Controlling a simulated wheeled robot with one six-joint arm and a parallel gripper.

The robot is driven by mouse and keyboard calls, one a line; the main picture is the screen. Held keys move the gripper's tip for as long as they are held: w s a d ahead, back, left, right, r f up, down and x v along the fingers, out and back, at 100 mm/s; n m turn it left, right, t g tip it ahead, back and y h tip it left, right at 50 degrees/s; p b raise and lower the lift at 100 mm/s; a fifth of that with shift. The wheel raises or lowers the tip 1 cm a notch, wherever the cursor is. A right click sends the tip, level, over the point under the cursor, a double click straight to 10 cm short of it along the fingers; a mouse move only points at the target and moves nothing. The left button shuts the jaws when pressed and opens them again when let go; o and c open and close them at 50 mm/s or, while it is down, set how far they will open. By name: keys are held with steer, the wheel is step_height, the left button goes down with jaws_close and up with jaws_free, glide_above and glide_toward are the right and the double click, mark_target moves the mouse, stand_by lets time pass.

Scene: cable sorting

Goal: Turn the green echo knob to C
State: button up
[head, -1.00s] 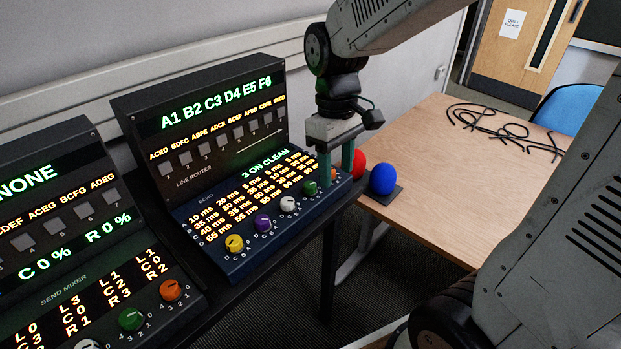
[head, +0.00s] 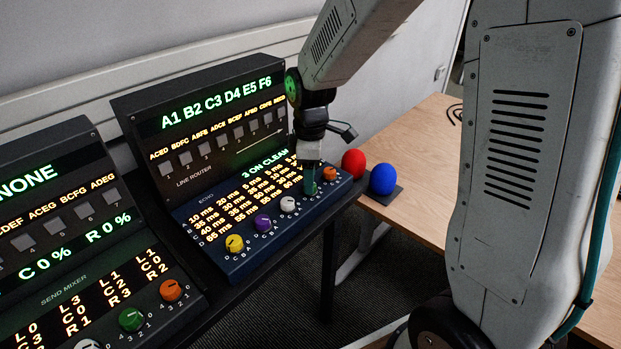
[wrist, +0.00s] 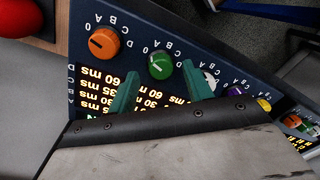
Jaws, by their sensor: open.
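The green echo knob (wrist: 160,66) sits in the knob row of the blue ECHO panel (head: 262,247), between the orange knob (wrist: 104,44) and the white knob (wrist: 209,79). Its letters A to D show in the wrist view, but I cannot tell surely which one its pointer faces. My gripper (wrist: 161,74) is open, with one green finger on each side of the green knob. I cannot tell whether the fingers touch it. In the head view the gripper hides most of the green knob.
The purple knob (head: 263,223) and yellow knob (head: 234,243) stand farther left in the row. Red (head: 353,163) and blue (head: 383,179) balls stand right of the panel. The send mixer (head: 75,297) is at left. The wooden table (head: 430,170) is clear nearby.

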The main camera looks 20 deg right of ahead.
steer(key=shift+f, duration=0.7)
steer(key=c, duration=1)
steer(key=shift+o, duration=0.2)
